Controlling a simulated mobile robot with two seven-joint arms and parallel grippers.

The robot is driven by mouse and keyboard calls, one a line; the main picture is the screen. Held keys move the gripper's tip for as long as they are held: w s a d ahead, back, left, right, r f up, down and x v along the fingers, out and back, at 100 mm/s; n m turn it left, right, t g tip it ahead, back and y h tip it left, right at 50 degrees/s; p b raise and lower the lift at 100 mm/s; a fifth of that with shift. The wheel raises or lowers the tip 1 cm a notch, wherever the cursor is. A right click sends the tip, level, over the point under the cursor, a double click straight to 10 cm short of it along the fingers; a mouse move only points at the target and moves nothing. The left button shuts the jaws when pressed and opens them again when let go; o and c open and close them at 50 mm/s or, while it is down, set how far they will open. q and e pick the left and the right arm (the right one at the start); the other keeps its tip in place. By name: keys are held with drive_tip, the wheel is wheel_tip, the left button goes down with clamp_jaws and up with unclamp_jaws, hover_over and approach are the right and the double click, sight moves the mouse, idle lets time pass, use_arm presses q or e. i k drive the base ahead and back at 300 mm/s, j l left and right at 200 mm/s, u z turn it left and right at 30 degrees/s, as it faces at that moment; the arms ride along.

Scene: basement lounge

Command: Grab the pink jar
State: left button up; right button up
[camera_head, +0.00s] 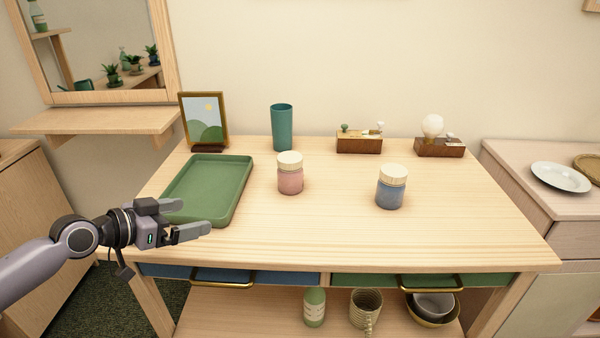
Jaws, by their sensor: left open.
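The pink jar (290,178) with a cream lid stands upright near the middle of the wooden table (330,235), to the right of a green tray. My left gripper (200,218) is open and empty at the table's front left, by the near edge of the tray. Its fingers point right, and it is apart from the jar, to the left of it and nearer to me. My right gripper is not in view.
A green tray (245,190) lies at the left and a blue jar (390,190) stands at the right. Behind are a picture frame (181,110), a teal cup (282,128) and two wooden boxes (358,146). The table's front is clear.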

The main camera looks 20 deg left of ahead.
sight(289, 182)
drive_tip(key=i+l, duration=0.25)
drive_tip(key=i, duration=0.15)
drive_tip(key=i+l, duration=0.3)
drive_tip(key=i, duration=0.05)
